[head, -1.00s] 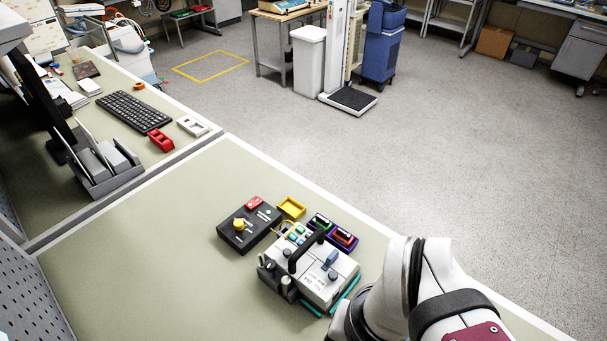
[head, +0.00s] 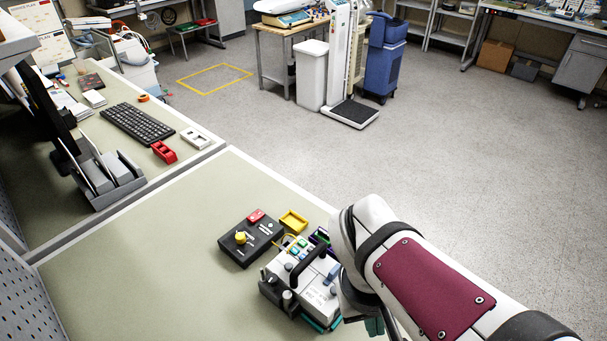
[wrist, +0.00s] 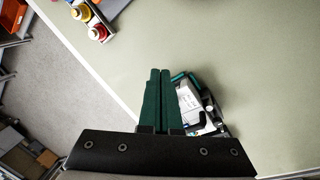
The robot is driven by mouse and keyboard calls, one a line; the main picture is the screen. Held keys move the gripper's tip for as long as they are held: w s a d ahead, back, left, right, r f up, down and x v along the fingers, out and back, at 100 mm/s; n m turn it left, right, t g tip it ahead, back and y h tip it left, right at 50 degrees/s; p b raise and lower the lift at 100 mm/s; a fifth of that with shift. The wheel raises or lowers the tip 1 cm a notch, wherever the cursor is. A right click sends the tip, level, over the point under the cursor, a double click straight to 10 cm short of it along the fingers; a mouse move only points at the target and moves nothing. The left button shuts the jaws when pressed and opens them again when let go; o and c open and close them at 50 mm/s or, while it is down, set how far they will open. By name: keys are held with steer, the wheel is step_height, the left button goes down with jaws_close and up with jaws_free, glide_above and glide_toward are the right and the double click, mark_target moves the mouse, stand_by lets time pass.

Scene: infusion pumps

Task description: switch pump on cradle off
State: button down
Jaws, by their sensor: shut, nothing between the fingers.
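The pump (head: 316,290), a pale grey box with a black carrying handle and coloured keys, sits on a teal cradle (head: 322,325) on the bench in the head view. My arm is beside its right side in that view. In the wrist view, part of the pump (wrist: 193,103) shows just right of my fingers, partly hidden behind them and the gripper body. My gripper (wrist: 159,72) has its two green fingers together and empty. I cannot tell whether it touches the pump.
A black box with a yellow knob (head: 240,237) and a yellow tray (head: 293,221) stand behind the pump. A purple-edged tray (head: 319,236) is partly hidden by my arm. The mat left of the pump is clear. Red- and yellow-topped items (wrist: 97,33) show in the wrist view.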

steer(key=w+d+n+t+h, duration=0.1)
steer(key=w+n+t+h, duration=0.15)
steer(key=w+n, duration=0.5)
steer(key=n+t, duration=0.5)
steer(key=n, duration=0.6)
glide_above(308, 244)
steer(key=s, duration=0.3)
step_height(308, 244, down, 3)
steer(key=shift+w+a+h, duration=0.15)
steer(key=shift+w+h, duration=0.05)
steer(key=shift+h, duration=0.25)
steer(key=shift+f, duration=4.4)
steer(key=shift+f, duration=0.1)
steer(key=shift+f, duration=0.3)
